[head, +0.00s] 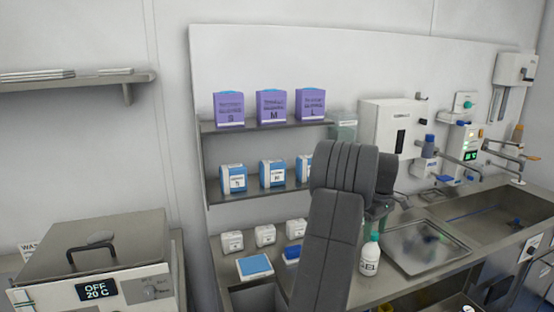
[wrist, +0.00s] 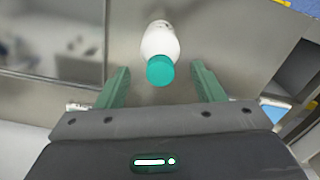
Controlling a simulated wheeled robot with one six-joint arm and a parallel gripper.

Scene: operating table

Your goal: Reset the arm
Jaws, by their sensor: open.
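My gripper (wrist: 160,88) shows in the wrist view with its two green fingers spread wide apart. A white bottle (wrist: 159,40) with a teal cap (wrist: 160,70) stands between and just beyond the fingers, with no finger seen touching it. The same white bottle (head: 369,260) stands upright on the steel counter, right of my arm.
A steel tray (head: 432,250) lies right of the bottle, by a sink (head: 500,215). Shelves behind my arm hold purple boxes (head: 271,106) and blue-white boxes (head: 272,174). A lidded water bath (head: 95,265) stands at left. Taps (head: 500,145) jut from the wall at right.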

